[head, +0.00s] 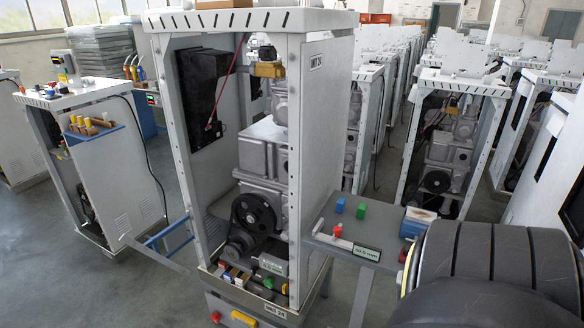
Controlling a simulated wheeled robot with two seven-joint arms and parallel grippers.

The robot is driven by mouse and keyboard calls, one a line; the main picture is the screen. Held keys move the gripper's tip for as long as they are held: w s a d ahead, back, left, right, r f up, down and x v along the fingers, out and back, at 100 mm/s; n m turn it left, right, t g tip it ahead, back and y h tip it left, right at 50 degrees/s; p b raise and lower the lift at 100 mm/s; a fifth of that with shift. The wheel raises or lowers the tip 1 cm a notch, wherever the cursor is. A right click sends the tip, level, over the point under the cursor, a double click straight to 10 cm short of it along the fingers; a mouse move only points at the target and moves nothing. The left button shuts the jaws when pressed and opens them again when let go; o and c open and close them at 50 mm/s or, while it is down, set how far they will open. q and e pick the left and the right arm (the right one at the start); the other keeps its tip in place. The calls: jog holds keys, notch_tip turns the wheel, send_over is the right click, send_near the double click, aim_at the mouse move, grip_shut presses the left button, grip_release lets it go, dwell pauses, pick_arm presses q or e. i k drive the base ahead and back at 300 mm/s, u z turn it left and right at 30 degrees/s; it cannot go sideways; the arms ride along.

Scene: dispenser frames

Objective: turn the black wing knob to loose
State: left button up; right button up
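The open dispenser frame (316,165) stands upright in the middle of the head view. Inside it are grey metal housings (265,155), a black round pulley (253,212) with a smaller dark cylinder below it, and a black box (208,95) on the left wall. I cannot make out a black wing knob at this size, nor tell whether one is tight or loose. Neither of my grippers is in view. A large dark ribbed part of my own arm fills the lower right corner and hides what lies behind it.
A grey side shelf (330,229) right of the frame bears small red, green and blue blocks and a labelled plate. Small coloured parts (235,277) line the frame's floor. A white cabinet (110,160) stands left. More frames (455,140) stand behind. Floor is clear at lower left.

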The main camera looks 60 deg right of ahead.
aim_at(254, 269)
jog(key=z, duration=0.3)
jog(key=i, duration=1.2)
jog(key=z, duration=1.95)
